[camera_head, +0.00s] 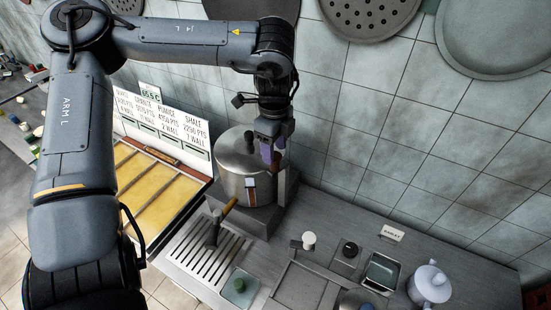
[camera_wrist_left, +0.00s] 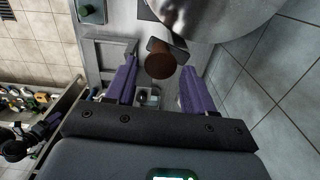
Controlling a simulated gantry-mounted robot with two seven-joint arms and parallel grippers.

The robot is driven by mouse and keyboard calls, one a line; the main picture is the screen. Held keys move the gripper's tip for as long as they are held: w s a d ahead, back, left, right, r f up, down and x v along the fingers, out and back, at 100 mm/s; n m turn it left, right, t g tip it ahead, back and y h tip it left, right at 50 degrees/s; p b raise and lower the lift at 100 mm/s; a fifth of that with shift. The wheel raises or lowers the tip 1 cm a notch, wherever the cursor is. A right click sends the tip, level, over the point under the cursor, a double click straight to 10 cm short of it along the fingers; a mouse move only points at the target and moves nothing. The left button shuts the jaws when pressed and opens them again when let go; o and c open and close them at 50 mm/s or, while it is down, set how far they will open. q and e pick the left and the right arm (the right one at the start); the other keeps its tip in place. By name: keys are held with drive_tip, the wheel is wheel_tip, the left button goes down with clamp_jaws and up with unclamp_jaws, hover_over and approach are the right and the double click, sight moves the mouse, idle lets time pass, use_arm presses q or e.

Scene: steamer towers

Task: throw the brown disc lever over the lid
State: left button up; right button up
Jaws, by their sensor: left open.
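The brown disc lever (camera_wrist_left: 160,65) shows in the left wrist view as a round brown disc on a dark bracket beside the metal lid (camera_wrist_left: 215,8). In the head view the lid (camera_head: 236,152) tops a steel pot (camera_head: 232,185), and my left gripper (camera_head: 270,158) is at its right edge, largely covering the lever. My left gripper (camera_wrist_left: 158,78) is open, with purple fingers on either side of the disc in the picture. I cannot tell whether either finger touches it.
A white teapot (camera_head: 428,284) stands right. The tiled wall is close behind.

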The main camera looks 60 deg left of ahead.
sight(275, 157)
use_arm(q)
drive_tip(key=shift+f, duration=2.4)
clamp_jaws()
